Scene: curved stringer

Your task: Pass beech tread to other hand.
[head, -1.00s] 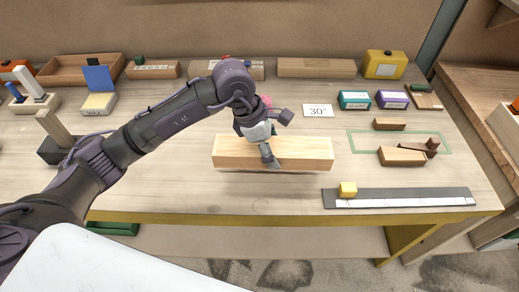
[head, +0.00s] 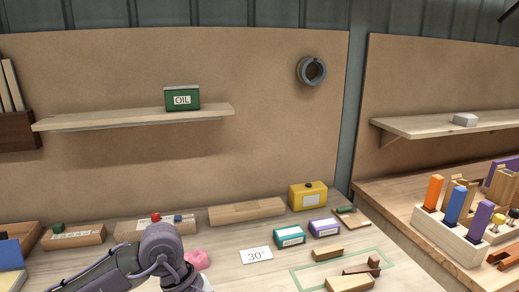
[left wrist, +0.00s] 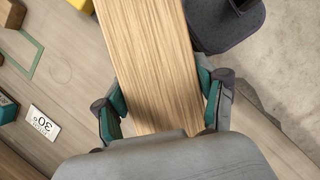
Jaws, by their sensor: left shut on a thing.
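The beech tread (left wrist: 155,55) is a pale, straight-grained board that fills the middle of the left wrist view. My left gripper (left wrist: 162,105) is shut on it, with one teal-padded finger on each side. The board runs out of the top of that view, so its far end is hidden. Beside the board at the upper right is a dark grey part that I cannot identify for sure. In the head view only my left arm's upper links show at the bottom; the left gripper and the tread are out of that picture. My right gripper is not recognisable in either view.
A rack of coloured-handled tools (head: 462,235) is at the right.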

